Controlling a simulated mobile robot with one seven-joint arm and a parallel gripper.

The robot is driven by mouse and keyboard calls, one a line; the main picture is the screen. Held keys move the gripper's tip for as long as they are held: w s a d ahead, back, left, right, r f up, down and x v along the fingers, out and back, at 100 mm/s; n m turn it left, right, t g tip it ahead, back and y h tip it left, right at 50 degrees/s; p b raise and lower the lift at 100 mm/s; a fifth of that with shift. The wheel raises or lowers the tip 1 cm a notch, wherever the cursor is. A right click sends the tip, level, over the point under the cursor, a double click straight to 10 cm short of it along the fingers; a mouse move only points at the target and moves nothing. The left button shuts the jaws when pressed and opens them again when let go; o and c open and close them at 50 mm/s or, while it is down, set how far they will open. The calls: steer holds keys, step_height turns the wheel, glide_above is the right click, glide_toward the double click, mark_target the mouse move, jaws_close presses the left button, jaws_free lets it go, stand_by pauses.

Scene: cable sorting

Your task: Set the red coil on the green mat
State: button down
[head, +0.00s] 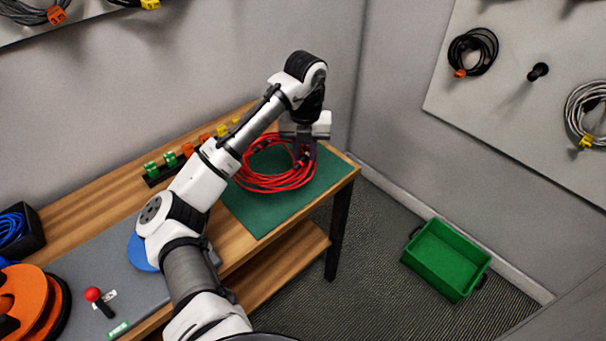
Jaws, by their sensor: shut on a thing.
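The red coil (271,184) is a loop of red cable with dark parts on it, in the middle of the head view. It is over the green mat (257,216) on the right end of the wooden table. I cannot tell whether it rests fully on the mat or is slightly raised. My gripper (305,158) points down at the coil's right side and is shut on the cable there. The fingertips are small and partly hidden among the cable.
Small green, red, orange and yellow clips (187,149) stand in a row behind my arm. A green crate (445,258) sits on the floor. Coils hang on wall boards.

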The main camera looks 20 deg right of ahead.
mark_target(304, 184)
step_height(304, 184, down, 9)
steer(key=shift+r, duration=0.2)
steer(key=c, duration=1.2)
jaws_free()
step_height(304, 184, up, 12)
steer(key=shift+b, duration=0.3)
